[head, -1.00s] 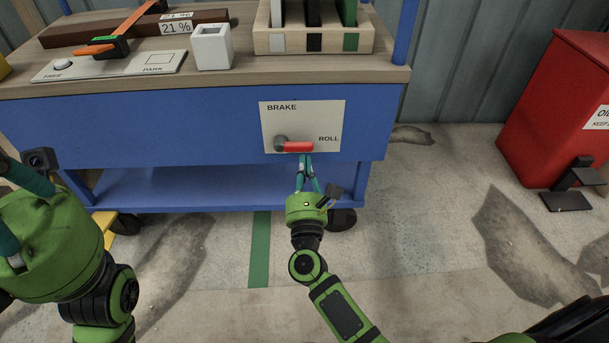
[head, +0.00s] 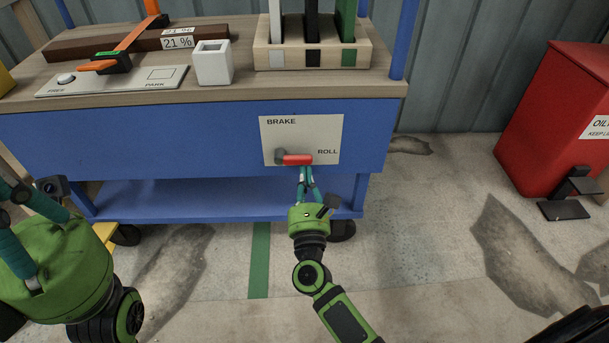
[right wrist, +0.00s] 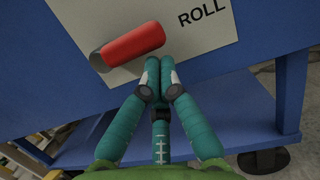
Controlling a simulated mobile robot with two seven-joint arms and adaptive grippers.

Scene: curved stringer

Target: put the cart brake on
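The brake panel (head: 325,135) is a pale plate on the cart's blue front (head: 200,135), marked BRAKE at the top and ROLL at the right. Its red lever handle (head: 298,160) lies about level, pointing right from a grey pivot (head: 281,157) toward ROLL. In the right wrist view the red handle (right wrist: 135,45) is just above my right gripper (right wrist: 158,70). The fingertips are together, under the handle's right part, with nothing seen between them; whether they touch it I cannot tell. My left gripper (head: 15,215) is at the left edge, its fingertips cut off.
On the cart top are a FREE/PARK plate (head: 110,82), a white square cup (head: 213,63) and a wooden rack (head: 312,55) with upright slabs. A red OILY bin (head: 555,115) stands at the right. Floor between cart and bin is clear, with dark stains.

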